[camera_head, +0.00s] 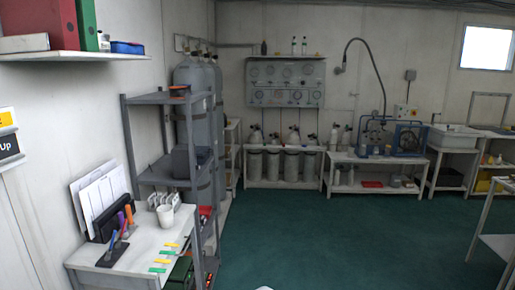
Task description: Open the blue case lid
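A small blue case (127,47) with a dark top sits at the right end of the wall shelf at upper left. Its lid looks shut, but it is too small to be sure. A dark grey-blue box (190,160) stands on a middle level of the grey rack; I cannot tell whether it has a lid.
The grey metal rack (160,98) stands beside a white desk (143,243) with a white cup (165,215) and pens. Red and green binders (87,25) share the wall shelf (75,57). The green floor (340,240) is clear ahead, with a pale table (497,245) at right.

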